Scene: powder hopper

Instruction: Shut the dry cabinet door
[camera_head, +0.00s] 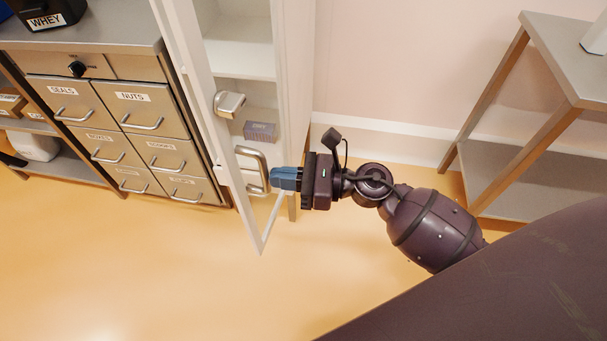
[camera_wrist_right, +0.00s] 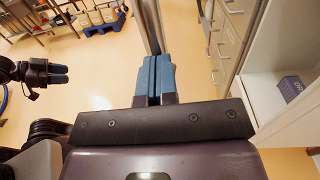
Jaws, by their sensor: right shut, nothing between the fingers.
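The dry cabinet door (camera_head: 244,207), a pale frame with a clear pane, stands open in the head view, its free edge swung toward the viewer. Its metal D-shaped handle (camera_head: 261,158) is on the frame. My right gripper (camera_head: 272,178) is shut and empty, blue fingertips pointing left at the handle's lower part; I cannot tell whether they touch. Its fingers (camera_wrist_right: 154,80) show together in the wrist view. The white cabinet (camera_head: 291,60) stands behind the door, with shelves inside. My left gripper (camera_wrist_right: 57,74) shows small in the wrist view, fingers together, away from the door.
A grey box (camera_head: 260,131) sits inside the cabinet, seen past the door. A drawer unit (camera_head: 110,130) with labelled fronts stands left of it. A metal table (camera_head: 566,60) stands at the right. The yellow floor (camera_head: 150,270) before the door is clear.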

